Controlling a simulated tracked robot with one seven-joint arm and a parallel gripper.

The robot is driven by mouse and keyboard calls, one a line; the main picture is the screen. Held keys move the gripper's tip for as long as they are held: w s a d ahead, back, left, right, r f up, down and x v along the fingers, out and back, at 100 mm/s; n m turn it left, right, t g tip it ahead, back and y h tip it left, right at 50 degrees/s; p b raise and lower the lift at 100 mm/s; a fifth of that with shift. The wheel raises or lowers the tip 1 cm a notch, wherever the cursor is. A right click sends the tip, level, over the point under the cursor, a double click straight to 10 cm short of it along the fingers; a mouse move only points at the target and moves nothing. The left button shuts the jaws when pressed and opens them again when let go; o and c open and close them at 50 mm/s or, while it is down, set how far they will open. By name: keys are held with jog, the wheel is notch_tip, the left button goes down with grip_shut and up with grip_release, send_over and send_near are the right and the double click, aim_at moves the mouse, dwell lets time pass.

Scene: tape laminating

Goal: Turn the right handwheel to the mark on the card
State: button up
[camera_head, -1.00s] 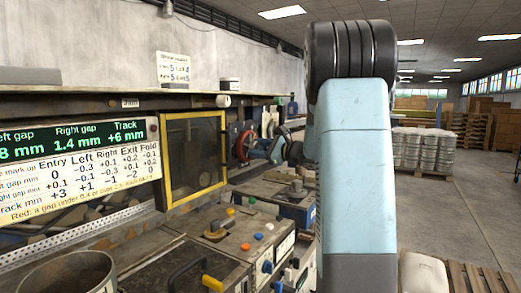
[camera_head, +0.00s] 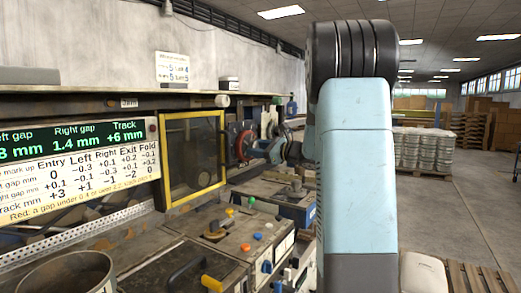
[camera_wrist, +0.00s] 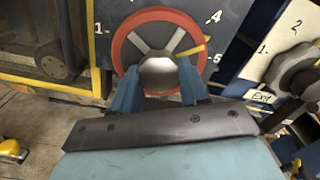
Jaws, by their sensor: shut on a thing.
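The handwheel with a red rim and grey spokes (camera_wrist: 133,33) faces me in the wrist view, and its red rim also shows in the head view (camera_head: 240,146). My gripper (camera_wrist: 158,88) is shut on the handwheel at its round silver hub, with one blue finger on each side. The wheel's own name label is hidden. The white card (camera_head: 173,68) hangs on the back wall; its small writing is hard to read.
A dial plate (camera_wrist: 262,52) with a dark handwheel and an "Exit" label is close on the right. A display (camera_head: 75,140) reads right gap 1.4 mm and track +6 mm. A yellow-framed window (camera_head: 194,158) stands left of the wheel. A control bench (camera_head: 225,240) lies below.

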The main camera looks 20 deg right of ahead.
jog(key=m, duration=0.4)
jog(key=shift+r+m, duration=0.25)
jog(key=shift+m, duration=0.05)
dwell(0.5)
jog(key=o, duration=1.1)
jog(key=shift+f, duration=0.15)
jog(key=shift+c, duration=0.2)
jog(key=v, duration=1.3)
jog(key=shift+s, duration=0.35)
